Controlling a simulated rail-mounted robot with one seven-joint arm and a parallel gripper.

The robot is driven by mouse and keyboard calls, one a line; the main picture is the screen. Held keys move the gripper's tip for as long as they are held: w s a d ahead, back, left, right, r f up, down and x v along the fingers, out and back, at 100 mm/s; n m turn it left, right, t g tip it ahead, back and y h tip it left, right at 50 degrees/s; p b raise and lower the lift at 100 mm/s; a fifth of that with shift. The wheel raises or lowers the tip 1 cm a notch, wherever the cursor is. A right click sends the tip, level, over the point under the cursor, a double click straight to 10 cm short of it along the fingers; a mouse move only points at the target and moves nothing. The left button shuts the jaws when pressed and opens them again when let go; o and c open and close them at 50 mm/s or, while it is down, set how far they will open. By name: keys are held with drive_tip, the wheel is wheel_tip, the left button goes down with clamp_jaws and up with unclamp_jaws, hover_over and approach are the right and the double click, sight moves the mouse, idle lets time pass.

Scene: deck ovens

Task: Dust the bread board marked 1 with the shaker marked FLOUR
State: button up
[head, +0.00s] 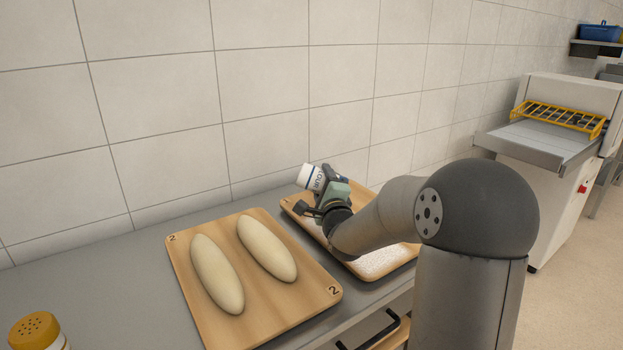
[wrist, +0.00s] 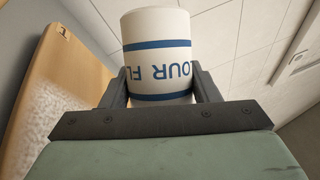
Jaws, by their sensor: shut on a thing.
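My gripper (head: 322,186) is shut on the white, blue-banded FLOUR shaker (head: 307,177). It holds the shaker tilted above the far part of a wooden board (head: 290,204). In the wrist view the shaker (wrist: 157,32) sits between both fingers (wrist: 160,88), its lettering upside down; its holes are not visible. The board also shows at left in the wrist view (wrist: 95,58), with a mark that looks like 1 at its corner. A speckled white layer (head: 382,262) lies on this board. My arm hides much of the board in the head view.
A board marked 2 (head: 188,290) with two pale loaves (head: 217,273) (head: 267,248) lies left of it on the grey counter (head: 120,262). A yellow-capped shaker (head: 34,330) stands at the near left. A tiled wall runs behind. A machine (head: 560,150) stands at right.

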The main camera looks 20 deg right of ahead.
drive_tip(key=s+d+p, duration=0.3)
drive_tip(key=s+d, duration=0.2)
drive_tip(key=d, duration=0.4)
drive_tip(key=s+d+p, duration=0.2)
drive_tip(key=s+d, duration=0.3)
drive_tip(key=d, duration=0.3)
drive_tip(key=s+d+r+n+g+h+p, duration=0.1)
drive_tip(key=s+d+r+n+g+h, duration=0.2)
drive_tip(key=n, duration=1.4)
drive_tip(key=shift+d+r+g+h, duration=0.4)
drive_tip(key=shift+d+r+g, duration=0.65)
drive_tip(key=shift+r+g, duration=0.9)
drive_tip(key=shift+f+g+p, duration=0.25)
drive_tip(key=shift+p, duration=0.05)
